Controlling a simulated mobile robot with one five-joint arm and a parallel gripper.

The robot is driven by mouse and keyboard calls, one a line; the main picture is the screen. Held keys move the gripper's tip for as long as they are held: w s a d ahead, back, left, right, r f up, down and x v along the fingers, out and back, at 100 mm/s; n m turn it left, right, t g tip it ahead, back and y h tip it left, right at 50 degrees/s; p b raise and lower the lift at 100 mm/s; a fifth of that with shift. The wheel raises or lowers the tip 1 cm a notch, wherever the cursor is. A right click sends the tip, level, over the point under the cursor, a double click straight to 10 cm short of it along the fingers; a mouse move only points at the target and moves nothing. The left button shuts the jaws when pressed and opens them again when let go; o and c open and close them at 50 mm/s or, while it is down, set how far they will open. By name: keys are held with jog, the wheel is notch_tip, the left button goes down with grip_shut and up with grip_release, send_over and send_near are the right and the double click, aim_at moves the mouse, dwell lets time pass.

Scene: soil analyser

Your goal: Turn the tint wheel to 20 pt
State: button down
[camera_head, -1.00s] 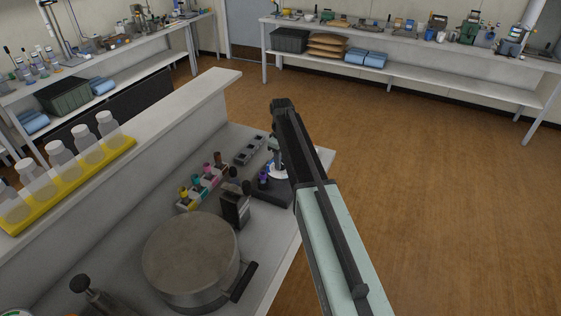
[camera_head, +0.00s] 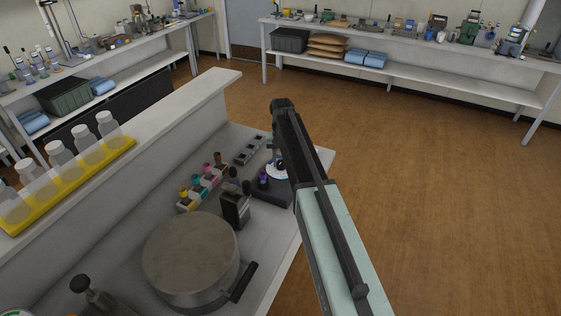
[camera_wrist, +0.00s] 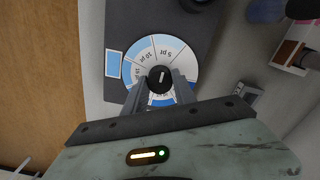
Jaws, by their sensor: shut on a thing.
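The tint wheel (camera_wrist: 171,51) is a round disc with white and blue sectors on a dark base (camera_wrist: 121,20). The wrist view shows labels "5 pt" and "10 pt", with another at the left that is hard to read. My gripper (camera_wrist: 160,82) is shut on the black centre knob (camera_wrist: 160,73), one finger on each side. The knob has a white line. My gripper and wrist hide the wheel's lower part. A pale blue swatch (camera_wrist: 115,63) in a white frame lies left of the wheel. In the head view, my arm covers most of the wheel (camera_head: 274,173).
A row of coloured-cap bottles (camera_head: 202,183), a black block-shaped device (camera_head: 236,209) and a large round metal pot (camera_head: 190,257) stand near the wheel on the bench. A yellow rack (camera_head: 75,184) of bottles sits on the raised shelf. Open floor lies to the right.

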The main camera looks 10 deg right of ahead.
aim_at(281, 162)
jog(key=m, duration=0.5)
jog(key=shift+w+m, duration=0.15)
jog(key=shift+m, duration=0.15)
jog(key=m, duration=0.5)
jog(key=shift+m, duration=0.4)
jog(key=c, duration=1)
grip_release()
notch_tip(281, 162, up, 8)
jog(key=p, duration=0.8)
jog(key=shift+r, duration=0.1)
jog(key=shift+f, duration=0.2)
